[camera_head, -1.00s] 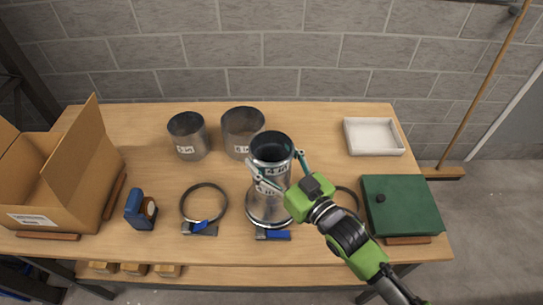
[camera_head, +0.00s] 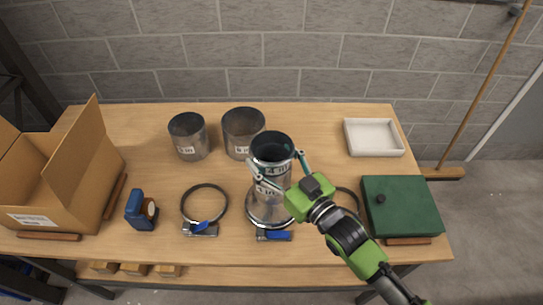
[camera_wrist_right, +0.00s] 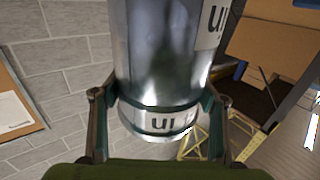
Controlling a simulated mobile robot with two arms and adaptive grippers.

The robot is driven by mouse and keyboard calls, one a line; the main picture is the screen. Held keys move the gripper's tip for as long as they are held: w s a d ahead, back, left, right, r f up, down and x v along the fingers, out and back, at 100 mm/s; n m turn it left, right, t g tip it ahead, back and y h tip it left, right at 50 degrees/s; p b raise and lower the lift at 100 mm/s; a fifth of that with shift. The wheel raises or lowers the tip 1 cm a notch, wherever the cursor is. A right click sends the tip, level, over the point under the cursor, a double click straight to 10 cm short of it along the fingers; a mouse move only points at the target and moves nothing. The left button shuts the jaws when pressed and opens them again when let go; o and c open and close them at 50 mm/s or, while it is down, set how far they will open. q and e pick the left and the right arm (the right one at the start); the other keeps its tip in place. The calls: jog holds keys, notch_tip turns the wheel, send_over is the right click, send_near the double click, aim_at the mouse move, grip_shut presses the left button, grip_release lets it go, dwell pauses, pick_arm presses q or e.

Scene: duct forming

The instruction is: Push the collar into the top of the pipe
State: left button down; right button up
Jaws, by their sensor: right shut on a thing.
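The collar (camera_head: 272,157) is a short dark-grey metal ring with a "4 in" label, sitting upright over the top of the pipe. The pipe (camera_head: 264,203) is a shiny metal tube, also labelled, standing upright on the bench inside a ring clamp. My right gripper (camera_head: 278,168) reaches in from the lower right and is shut on the collar, a finger on each side. In the right wrist view, the collar (camera_wrist_right: 158,122) is between the fingers, in line with the pipe (camera_wrist_right: 165,45). How deep the collar sits is hard to tell. My left gripper is out of view.
A ring clamp (camera_head: 186,203), blue tool (camera_head: 139,211) and cardboard box (camera_head: 76,185) are left. A green case (camera_head: 402,205) and white tray (camera_head: 374,138) are right. Bench between tray and pipe is clear.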

jog(key=shift+s+d+f, duration=0.1)
jog(key=shift+f, duration=0.4)
jog(key=shift+r+p, duration=0.25)
jog(key=shift+p, duration=0.35)
dwell(0.4)
jog(key=shift+s+f, duration=0.15)
jog(key=shift+f, duration=0.2)
dwell(0.6)
jog(key=o, duration=1.2)
jog(key=shift+o, duration=0.2)
jog(key=shift+r, duration=0.1)
jog(key=v, duration=1.1)
jog(key=shift+s+d, duration=0.25)
jog(key=shift+d, duration=0.05)
